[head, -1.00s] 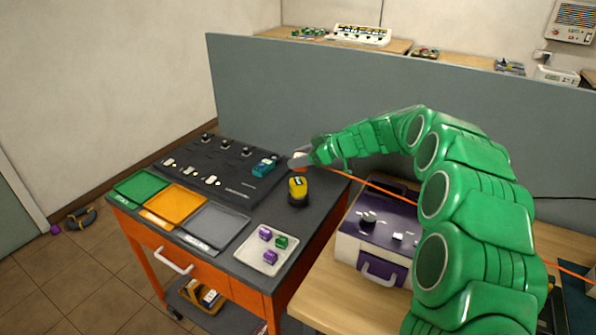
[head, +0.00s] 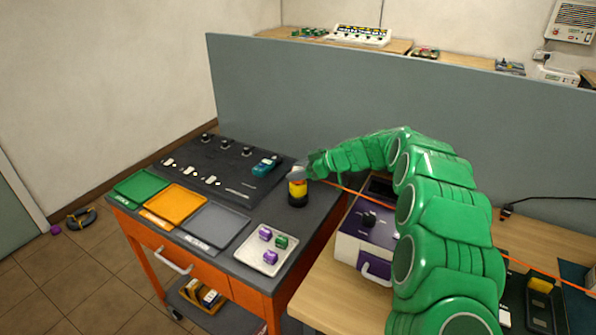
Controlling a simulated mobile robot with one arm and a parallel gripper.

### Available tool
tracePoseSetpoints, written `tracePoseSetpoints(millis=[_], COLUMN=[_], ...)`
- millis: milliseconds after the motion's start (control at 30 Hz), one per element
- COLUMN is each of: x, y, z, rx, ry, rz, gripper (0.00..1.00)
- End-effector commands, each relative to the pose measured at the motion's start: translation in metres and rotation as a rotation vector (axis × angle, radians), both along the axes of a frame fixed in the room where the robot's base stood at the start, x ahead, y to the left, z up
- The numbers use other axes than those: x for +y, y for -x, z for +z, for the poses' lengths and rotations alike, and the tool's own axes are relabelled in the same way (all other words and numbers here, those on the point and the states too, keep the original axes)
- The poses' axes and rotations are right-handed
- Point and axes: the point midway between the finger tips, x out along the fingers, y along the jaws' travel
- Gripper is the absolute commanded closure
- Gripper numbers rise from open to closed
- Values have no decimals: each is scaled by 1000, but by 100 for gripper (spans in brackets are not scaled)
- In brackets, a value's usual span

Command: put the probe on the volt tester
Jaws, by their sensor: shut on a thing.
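My gripper (head: 299,174) is shut at the cart's right rear edge, and an orange cable (head: 345,188) runs from it to the right. It holds the probe, which is mostly hidden by the fingers.
The cart (head: 224,270) carries a dark panel with knobs and a teal block (head: 264,166), coloured trays, and a pale tray (head: 249,260) with small purple and green blocks. A purple and white case (head: 365,232) stands on the wooden bench. A grey partition (head: 450,140) rises behind.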

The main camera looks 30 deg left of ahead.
Motion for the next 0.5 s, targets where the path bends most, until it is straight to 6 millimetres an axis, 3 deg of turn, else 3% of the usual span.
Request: tracePoseSetpoints(millis=[367,400,500], x=[0,0,0], y=[0,0,0], z=[-2,-2,-2], rx=[-1,-1,-1], ry=[-1,-1,-1], rz=[0,0,0], gripper=[83,49,34])
